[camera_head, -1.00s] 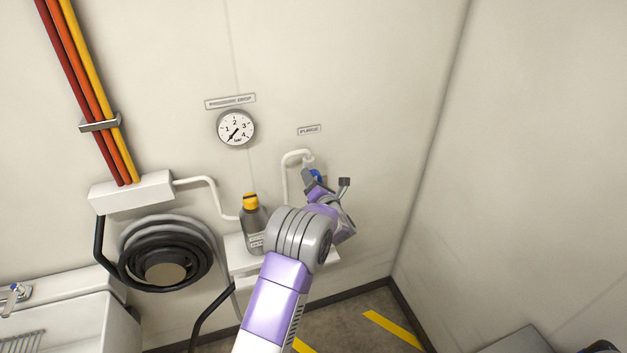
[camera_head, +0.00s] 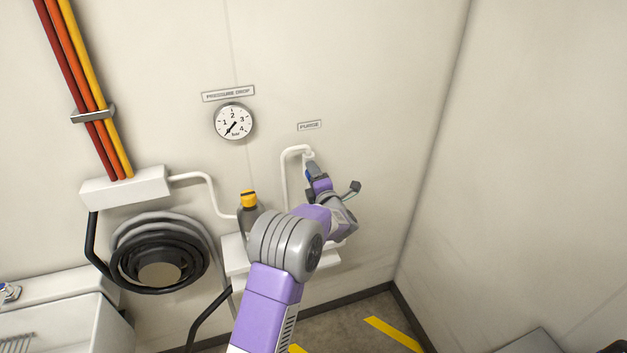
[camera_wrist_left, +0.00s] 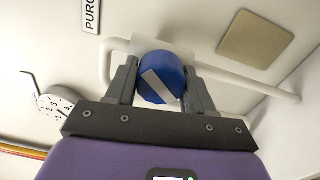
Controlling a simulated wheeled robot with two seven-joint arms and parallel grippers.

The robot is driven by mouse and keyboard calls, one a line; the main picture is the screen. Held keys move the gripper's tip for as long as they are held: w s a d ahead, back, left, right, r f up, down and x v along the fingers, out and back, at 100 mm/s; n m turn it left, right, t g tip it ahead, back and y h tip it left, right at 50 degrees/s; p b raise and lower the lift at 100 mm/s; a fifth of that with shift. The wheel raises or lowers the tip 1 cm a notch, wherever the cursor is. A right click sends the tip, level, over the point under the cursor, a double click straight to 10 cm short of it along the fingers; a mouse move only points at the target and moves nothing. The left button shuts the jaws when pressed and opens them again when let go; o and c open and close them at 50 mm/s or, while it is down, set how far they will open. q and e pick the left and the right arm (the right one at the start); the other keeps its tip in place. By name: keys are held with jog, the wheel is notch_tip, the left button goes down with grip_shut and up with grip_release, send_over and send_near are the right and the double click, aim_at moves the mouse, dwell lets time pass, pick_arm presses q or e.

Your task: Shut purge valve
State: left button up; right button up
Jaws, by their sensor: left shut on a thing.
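The purge valve's round blue knob (camera_wrist_left: 161,78) sits between the two fingers of my left gripper in the left wrist view, with a pale bar slanting across its face. My left gripper (camera_wrist_left: 160,85) is shut on it. My right gripper is not in view.
A pressure gauge (camera_head: 234,121) hangs on the wall left of the label. A coiled black hose (camera_head: 120,271) is further left. The right wall is bare.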

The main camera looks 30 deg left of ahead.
pick_arm(q)
jog(key=shift+m, duration=1)
jog(key=m, duration=0.2)
jog(key=shift+m, duration=0.4)
jog(key=m+p, duration=0.1)
jog(key=m, duration=0.4)
jog(key=shift+r+m+p, duration=0.1)
jog(key=shift+m+p, duration=0.2)
jog(key=shift+p, duration=0.1)
jog(key=o, duration=1)
jog(key=v, duration=0.7)
jog(key=shift+s+d, duration=0.2)
